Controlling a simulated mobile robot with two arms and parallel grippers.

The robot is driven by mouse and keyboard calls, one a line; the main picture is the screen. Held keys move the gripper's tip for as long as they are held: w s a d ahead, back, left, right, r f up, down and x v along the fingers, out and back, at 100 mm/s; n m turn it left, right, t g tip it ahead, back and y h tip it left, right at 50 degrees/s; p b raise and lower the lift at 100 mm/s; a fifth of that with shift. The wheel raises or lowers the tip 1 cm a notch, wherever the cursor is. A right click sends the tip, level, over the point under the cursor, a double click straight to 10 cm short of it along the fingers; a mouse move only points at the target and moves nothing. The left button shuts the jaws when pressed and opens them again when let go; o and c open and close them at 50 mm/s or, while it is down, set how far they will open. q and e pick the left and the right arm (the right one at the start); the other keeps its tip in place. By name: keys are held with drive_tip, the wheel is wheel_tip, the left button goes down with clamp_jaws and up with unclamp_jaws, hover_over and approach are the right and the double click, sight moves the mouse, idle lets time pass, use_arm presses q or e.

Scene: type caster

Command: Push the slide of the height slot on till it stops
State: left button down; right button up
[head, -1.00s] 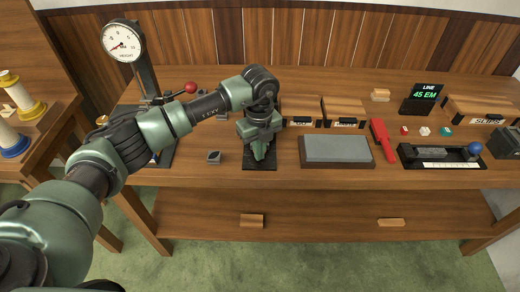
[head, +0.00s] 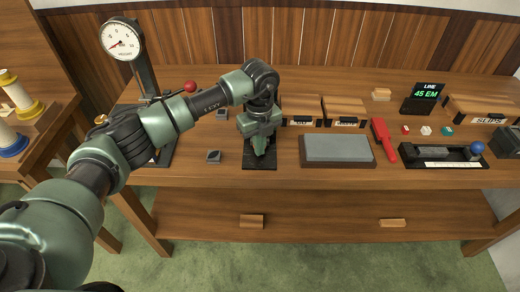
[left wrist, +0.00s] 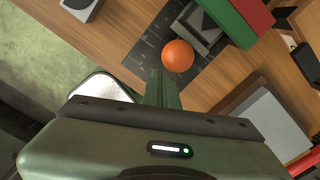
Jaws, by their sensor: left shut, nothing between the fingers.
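A flat black plate (head: 258,166), which I take for the height slot, lies on the bench below my left gripper. In the left wrist view the dark plate (left wrist: 150,45) carries a grey block (left wrist: 206,24), probably the slide, and an orange ball knob (left wrist: 178,56). My left gripper (head: 259,153) points down over the plate, shut and empty. In the left wrist view its fingers (left wrist: 163,84) are just beside the orange knob; I cannot tell whether they touch it. The gripper hides the knob and slide in the head view. My right gripper is not in view.
A green and red block (left wrist: 240,18) is close beyond the knob. The dial gauge (head: 122,42) with a red-knobbed lever (head: 190,86) stands at the left.

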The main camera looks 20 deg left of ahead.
use_arm(q)
drive_tip(key=shift+w+a+b, duration=0.2)
drive_tip(key=shift+w+b, duration=0.25)
drive_tip(key=shift+w, duration=0.1)
idle(0.7)
drive_tip(key=shift+w+a+r+b, duration=0.25)
drive_tip(key=shift+w+r+b, duration=0.1)
drive_tip(key=shift+w+r, duration=0.15)
idle(1.2)
drive_tip(key=shift+r, duration=0.15)
drive_tip(key=shift+w+r+p, duration=0.35)
drive_tip(key=shift+r+p, duration=0.45)
drive_tip(key=shift+r, duration=0.1)
drive_tip(key=shift+w+a+r+p, duration=0.1)
drive_tip(key=shift+a+r+p, duration=0.05)
drive_tip(key=shift+r+p, duration=0.2)
drive_tip(key=shift+d+r+p, duration=0.25)
drive_tip(key=shift+r+p, duration=0.25)
drive_tip(key=shift+r, duration=0.3)
drive_tip(key=shift+r+p, duration=0.35)
drive_tip(key=shift+r, duration=0.2)
wheel_tip(320, 180, up, 6)
drive_tip(key=p, duration=0.3)
drive_tip(key=shift+f, duration=0.25)
